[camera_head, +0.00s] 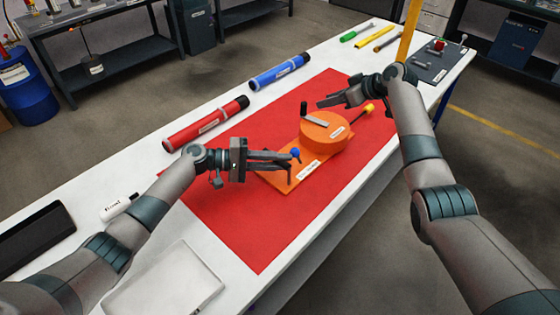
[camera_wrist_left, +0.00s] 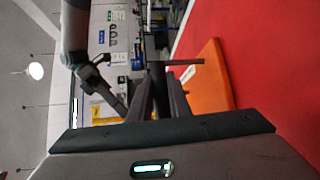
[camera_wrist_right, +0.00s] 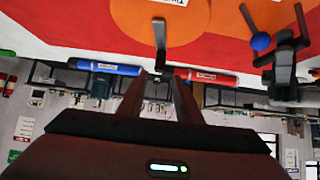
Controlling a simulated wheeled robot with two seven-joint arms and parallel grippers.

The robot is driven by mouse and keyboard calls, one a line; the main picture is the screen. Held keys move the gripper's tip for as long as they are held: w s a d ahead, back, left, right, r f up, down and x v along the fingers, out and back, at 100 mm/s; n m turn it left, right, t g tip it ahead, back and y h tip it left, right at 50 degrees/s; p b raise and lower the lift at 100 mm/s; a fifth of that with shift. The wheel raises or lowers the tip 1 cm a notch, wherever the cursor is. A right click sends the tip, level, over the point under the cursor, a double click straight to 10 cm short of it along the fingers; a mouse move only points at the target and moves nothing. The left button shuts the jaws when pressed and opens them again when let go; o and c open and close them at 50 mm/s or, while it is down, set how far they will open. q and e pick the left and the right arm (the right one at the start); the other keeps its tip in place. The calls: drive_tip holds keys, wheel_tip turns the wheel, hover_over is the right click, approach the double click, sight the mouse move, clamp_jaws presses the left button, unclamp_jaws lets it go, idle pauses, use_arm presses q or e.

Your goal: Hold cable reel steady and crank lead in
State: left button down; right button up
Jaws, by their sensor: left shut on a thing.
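The orange cable reel (camera_head: 323,132) sits on an orange base plate (camera_head: 290,179) on the red mat. A grey post with a blue ball top (camera_head: 295,153) stands on the plate's near-left part; the ball also shows in the right wrist view (camera_wrist_right: 261,41). My left gripper (camera_head: 288,161) is shut on this post, just below the ball. The crank's black handle (camera_head: 303,108) stands upright on the reel's crank arm (camera_head: 315,121). My right gripper (camera_head: 322,102) is open beside the handle; in the right wrist view the handle (camera_wrist_right: 160,35) points between its fingertips. A yellow-tipped lead (camera_head: 369,108) sticks out at the reel's right.
A red tube (camera_head: 206,124) and a blue tube (camera_head: 280,71) lie along the table's back edge. A white bottle (camera_head: 119,207) and a dark tray (camera_head: 35,238) are at left. The red mat (camera_head: 240,220) is clear nearby.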

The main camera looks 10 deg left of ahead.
idle(0.9)
drive_tip(key=c, duration=0.7)
drive_tip(key=shift+a, duration=0.2)
clamp_jaws()
drive_tip(key=a+r+n+h, duration=0.2)
drive_tip(key=a+n+h, duration=0.6)
drive_tip(key=n, duration=1.1)
drive_tip(key=shift+s+a+r+n+t+h, duration=0.2)
drive_tip(key=shift+s+n+t+h, duration=0.1)
drive_tip(key=shift+s+n, duration=0.1)
drive_tip(key=shift+f, duration=0.2)
wheel_tip(320, 180, down, 9)
drive_tip(key=shift+r, duration=0.15)
